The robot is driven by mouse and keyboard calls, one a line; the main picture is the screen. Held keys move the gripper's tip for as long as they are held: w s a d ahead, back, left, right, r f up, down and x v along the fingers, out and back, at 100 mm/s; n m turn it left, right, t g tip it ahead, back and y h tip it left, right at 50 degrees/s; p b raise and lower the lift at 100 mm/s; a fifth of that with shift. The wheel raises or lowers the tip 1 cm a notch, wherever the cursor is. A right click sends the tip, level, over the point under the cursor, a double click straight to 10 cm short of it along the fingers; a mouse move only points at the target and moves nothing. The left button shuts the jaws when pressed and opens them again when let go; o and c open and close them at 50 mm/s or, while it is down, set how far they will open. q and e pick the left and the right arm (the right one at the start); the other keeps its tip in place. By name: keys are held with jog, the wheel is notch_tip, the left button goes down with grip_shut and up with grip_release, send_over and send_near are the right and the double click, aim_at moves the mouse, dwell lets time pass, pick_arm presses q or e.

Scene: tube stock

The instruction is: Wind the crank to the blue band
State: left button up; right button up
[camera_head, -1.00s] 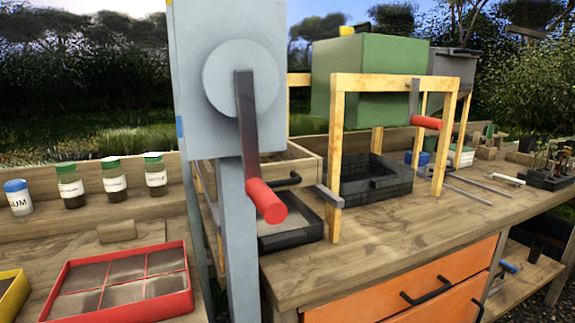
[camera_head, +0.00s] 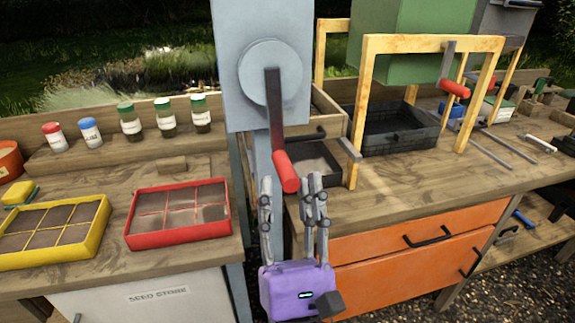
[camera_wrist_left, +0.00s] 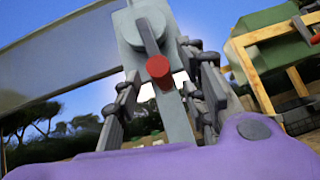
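The crank (camera_head: 274,105) is a dark arm on a round grey disc (camera_head: 272,72) on the front of a pale grey box (camera_head: 229,85). It hangs down, slightly right, with a red handle (camera_head: 284,168) at its lower end. My left gripper (camera_head: 292,188), purple with grey fingers, is open and upright just below and in front of the handle. In the left wrist view the red handle (camera_wrist_left: 158,68) shows end-on between the spread fingers; I cannot tell whether they touch it. No blue band shows in the current views. My right gripper is not in view.
A wooden frame (camera_head: 368,115) with a second red-handled crank (camera_head: 455,88) stands right, by a green hopper (camera_head: 400,40). Orange drawers (camera_head: 400,240) lie below the bench. Yellow (camera_head: 98,240) and red (camera_head: 180,232) seed trays lie left. Several capped jars stand behind.

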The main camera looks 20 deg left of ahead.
aim_at(288, 176)
pick_arm(q)
jog(key=shift+p+x, duration=0.4)
jog(key=shift+x, duration=1.15)
grip_shut()
